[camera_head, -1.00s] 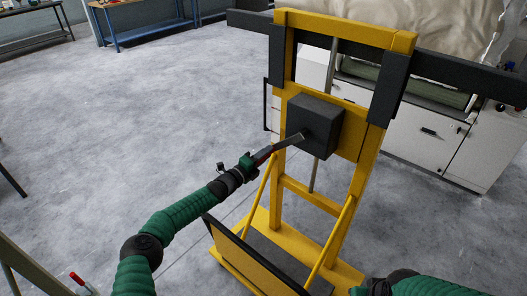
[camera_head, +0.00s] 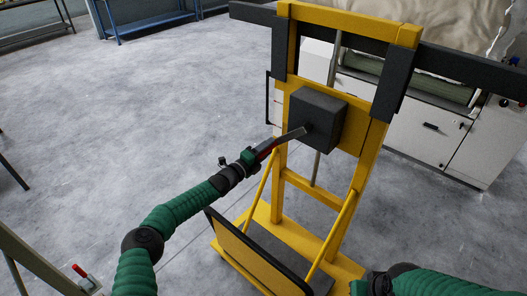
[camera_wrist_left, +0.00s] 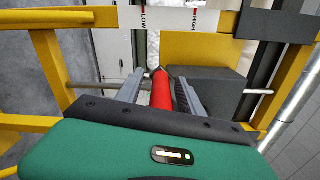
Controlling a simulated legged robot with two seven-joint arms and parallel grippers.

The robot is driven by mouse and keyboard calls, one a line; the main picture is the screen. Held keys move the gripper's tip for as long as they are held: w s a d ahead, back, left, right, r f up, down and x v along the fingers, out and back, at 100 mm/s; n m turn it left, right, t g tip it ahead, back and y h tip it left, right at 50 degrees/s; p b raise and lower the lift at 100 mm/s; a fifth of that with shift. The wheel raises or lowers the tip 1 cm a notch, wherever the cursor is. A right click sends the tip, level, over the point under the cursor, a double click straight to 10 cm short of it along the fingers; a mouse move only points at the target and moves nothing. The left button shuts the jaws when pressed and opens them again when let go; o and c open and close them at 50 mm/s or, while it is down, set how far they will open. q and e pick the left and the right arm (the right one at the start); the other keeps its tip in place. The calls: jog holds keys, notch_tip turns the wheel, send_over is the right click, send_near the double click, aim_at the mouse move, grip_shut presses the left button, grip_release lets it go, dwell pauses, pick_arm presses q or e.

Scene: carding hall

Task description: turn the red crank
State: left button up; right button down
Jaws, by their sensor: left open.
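The red crank handle (camera_wrist_left: 162,90) lies between the two grey fingers of my left gripper (camera_wrist_left: 158,92) in the left wrist view, with small gaps on both sides. My left gripper also shows in the head view (camera_head: 265,149), around the red handle, and is open. The grey crank arm (camera_head: 291,136) runs from there to the dark box (camera_head: 316,119) on the yellow frame (camera_head: 363,160). In the left wrist view the box (camera_wrist_left: 208,88) stands behind the right finger. My right arm shows at the lower right of the head view; its gripper is out of sight.
Signs reading LOW and HIGH show in the wrist view.

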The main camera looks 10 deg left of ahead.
pick_arm(q)
jog(key=p+v, duration=0.1)
jog(key=v, duration=1.5)
jog(key=shift+s+a+f+p, duration=0.15)
jog(key=shift+s+p, duration=0.15)
jog(key=shift+s, duration=0.05)
